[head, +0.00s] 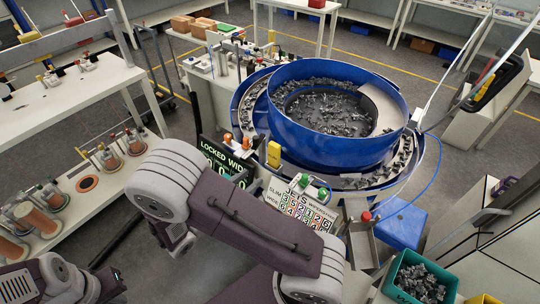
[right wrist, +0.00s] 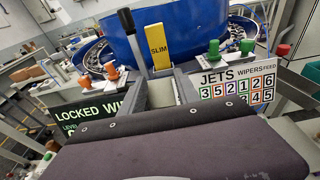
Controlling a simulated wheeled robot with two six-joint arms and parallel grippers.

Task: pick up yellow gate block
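The yellow gate block (head: 274,153) stands upright at the near side of the blue bowl feeder in the head view.
The blue bowl (head: 335,140) holds many grey parts. A "LOCKED" sign (head: 222,160) and a "JETS" number board (head: 300,207) flank the block, with orange and green knobs close by. A teal bin (head: 420,280) of grey parts stands at lower right.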

